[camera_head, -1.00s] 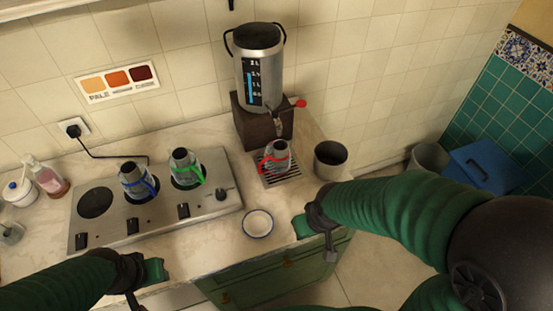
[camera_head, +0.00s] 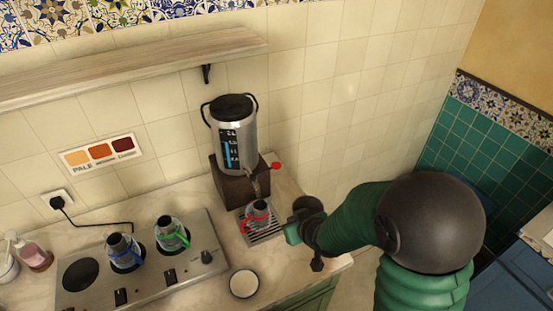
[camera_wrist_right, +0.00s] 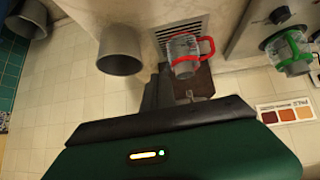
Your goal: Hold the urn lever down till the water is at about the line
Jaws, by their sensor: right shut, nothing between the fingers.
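The metal urn (camera_head: 237,145) stands on a brown base (camera_head: 228,188) against the wall. Its lever has a red knob (camera_head: 275,166) on the right side of the tap. A clear pot with a red handle (camera_head: 258,214) stands upright on the drip tray (camera_head: 267,236) under the tap; it also shows in the right wrist view (camera_wrist_right: 183,54). I cannot make out its line or water level. My right gripper (camera_head: 291,233) is shut and empty, just right of the tray, below and apart from the lever. My left gripper is out of view.
A hob (camera_head: 145,262) with blue-handled (camera_head: 124,252) and green-handled (camera_head: 171,234) pots is left. A white bowl (camera_head: 244,284) sits in front. A shelf (camera_head: 130,67) runs above.

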